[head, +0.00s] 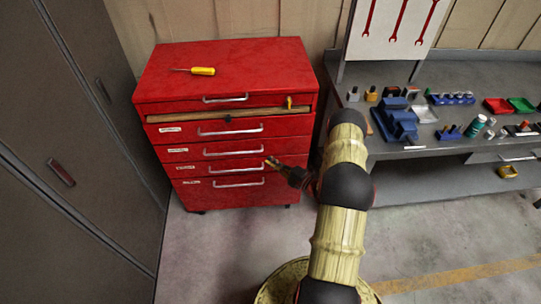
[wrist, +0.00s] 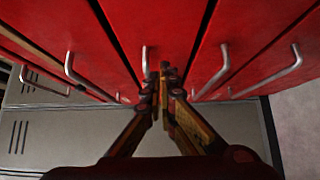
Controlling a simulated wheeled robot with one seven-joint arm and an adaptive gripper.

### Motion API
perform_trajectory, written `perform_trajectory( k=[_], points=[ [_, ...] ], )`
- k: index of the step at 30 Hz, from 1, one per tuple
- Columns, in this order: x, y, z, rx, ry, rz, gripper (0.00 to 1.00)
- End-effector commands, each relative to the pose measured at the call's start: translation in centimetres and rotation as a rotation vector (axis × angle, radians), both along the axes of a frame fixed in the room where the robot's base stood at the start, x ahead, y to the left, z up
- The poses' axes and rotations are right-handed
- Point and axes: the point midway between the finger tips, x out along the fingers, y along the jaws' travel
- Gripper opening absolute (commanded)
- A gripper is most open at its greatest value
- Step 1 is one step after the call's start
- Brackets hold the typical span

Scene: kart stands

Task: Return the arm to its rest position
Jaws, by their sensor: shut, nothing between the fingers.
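My gripper (head: 271,163) is at the end of my arm in the head view, in front of the lower drawers of a red tool cabinet (head: 225,72). It also shows in the wrist view (wrist: 159,72), where its fingertips meet and hold nothing. The wrist view shows the red drawer fronts and their metal handles close beyond the fingers. I cannot tell how wide the gap to the drawer fronts is. My arm reaches up from the bottom of the head view and bends left at the dark joint.
A yellow screwdriver (head: 202,71) lies on the cabinet top. A grey workbench (head: 465,72) with a blue vise (head: 397,121) and small items stands right, close behind my arm in the picture. Tall grey lockers (head: 75,130) stand left. Floor in front of the cabinet is clear.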

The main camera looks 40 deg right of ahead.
Motion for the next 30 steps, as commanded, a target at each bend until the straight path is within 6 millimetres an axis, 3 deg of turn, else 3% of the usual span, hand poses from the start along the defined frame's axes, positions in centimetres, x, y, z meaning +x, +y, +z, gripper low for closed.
perform_trajectory(
  k=[6,12,18,30],
  points=[
    [-4.9,-1.4,0.2,0.001,-0.001,-0.008,0.00],
    [-8.0,-1.9,0.1,0.001,0.000,-0.007,0.00],
    [-9.2,-2.1,0.0,0.000,0.000,-0.004,0.00],
    [-9.2,-2.0,-0.3,-0.079,-0.006,-0.002,0.00]
  ],
)
